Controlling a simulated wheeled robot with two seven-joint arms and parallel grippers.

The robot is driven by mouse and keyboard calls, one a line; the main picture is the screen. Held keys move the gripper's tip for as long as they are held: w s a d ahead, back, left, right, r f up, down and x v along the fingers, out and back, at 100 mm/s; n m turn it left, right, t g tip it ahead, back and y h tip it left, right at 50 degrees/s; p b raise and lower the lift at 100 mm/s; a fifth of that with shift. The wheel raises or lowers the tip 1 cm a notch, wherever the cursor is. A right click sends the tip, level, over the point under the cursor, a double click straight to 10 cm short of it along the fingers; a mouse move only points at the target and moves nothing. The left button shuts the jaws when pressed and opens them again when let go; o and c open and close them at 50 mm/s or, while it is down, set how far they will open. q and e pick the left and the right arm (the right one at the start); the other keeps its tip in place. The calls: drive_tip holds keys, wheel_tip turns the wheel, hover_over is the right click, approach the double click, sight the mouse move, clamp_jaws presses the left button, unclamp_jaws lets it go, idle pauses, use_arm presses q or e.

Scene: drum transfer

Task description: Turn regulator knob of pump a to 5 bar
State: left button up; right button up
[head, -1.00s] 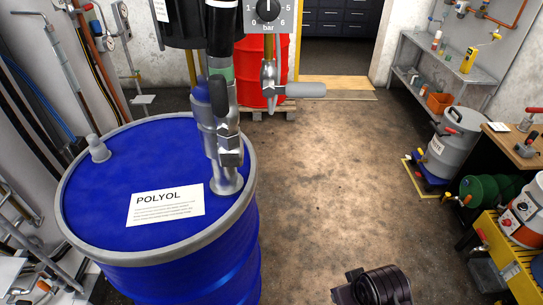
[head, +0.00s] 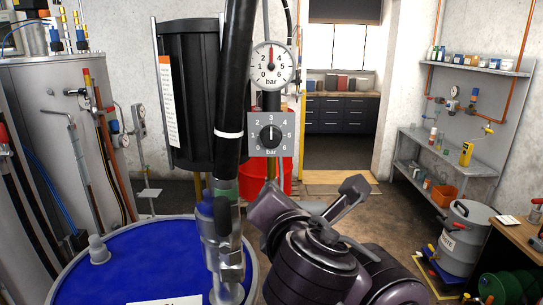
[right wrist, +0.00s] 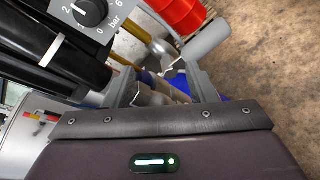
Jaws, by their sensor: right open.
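The regulator knob (head: 270,136) is a black dial on a grey plate marked up to 6 bar. Its white mark points straight up at 3. Above it a round white gauge (head: 271,66) has a red needle at about 3. In the right wrist view the knob (right wrist: 90,11) shows at the upper left, partly cut off by the frame edge. My right gripper (head: 312,204) is open and empty, below and right of the knob, not touching it. Its two fingers (right wrist: 160,72) show in the right wrist view. My left gripper is not in view.
A blue drum (head: 130,262) stands at lower left, with a black hose (head: 235,85) and metal fittings rising from it beside the knob plate. A black cylinder (head: 190,90) is behind. A red drum (head: 283,178) stands farther back.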

sight(271, 141)
wheel_tip(271, 141, up, 8)
drive_tip(key=s+a+n+t, duration=0.1)
drive_tip(key=a+n+t, duration=0.15)
drive_tip(key=n, duration=0.25)
drive_tip(key=w, duration=0.2)
drive_tip(key=w+p, duration=0.1)
drive_tip(key=w, duration=0.3)
drive_tip(key=shift+w+d+p, duration=0.25)
drive_tip(key=shift+d+p, duration=0.05)
drive_tip(key=shift+d, duration=0.05)
drive_tip(key=shift+w+a, duration=0.1)
drive_tip(key=shift+w, duration=0.4)
drive_tip(key=c, duration=1)
drive_tip(key=shift+o, duration=0.2)
